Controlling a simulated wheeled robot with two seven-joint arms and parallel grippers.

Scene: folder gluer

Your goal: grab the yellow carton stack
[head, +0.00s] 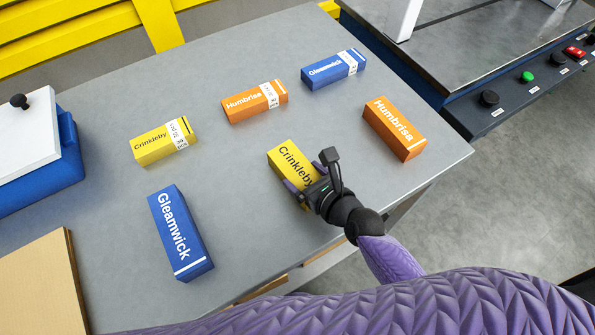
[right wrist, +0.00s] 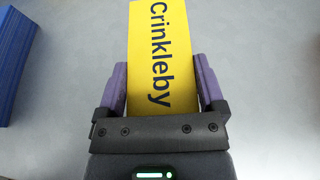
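The yellow Crinkleby carton stack (head: 287,160) lies near the front edge of the grey table, and its label faces up. In the right wrist view the yellow stack (right wrist: 160,50) runs lengthwise away from the palm. My right gripper (head: 305,178) is at its near end with one purple finger on each long side. In the right wrist view the gripper (right wrist: 160,85) straddles the stack, with narrow gaps showing beside the fingers. The hand hides the stack's near end in the head view. A second yellow Crinkleby stack (head: 153,146) lies further left. My left gripper is out of view.
Blue Gleamwick (head: 175,230) and orange Humbrisa (head: 392,130) stacks lie left and right of the hand. Another orange (head: 250,104) and blue (head: 330,70) stack lie behind. A blue box with white lid (head: 62,165) is at left, a machine with buttons (head: 480,105) at right.

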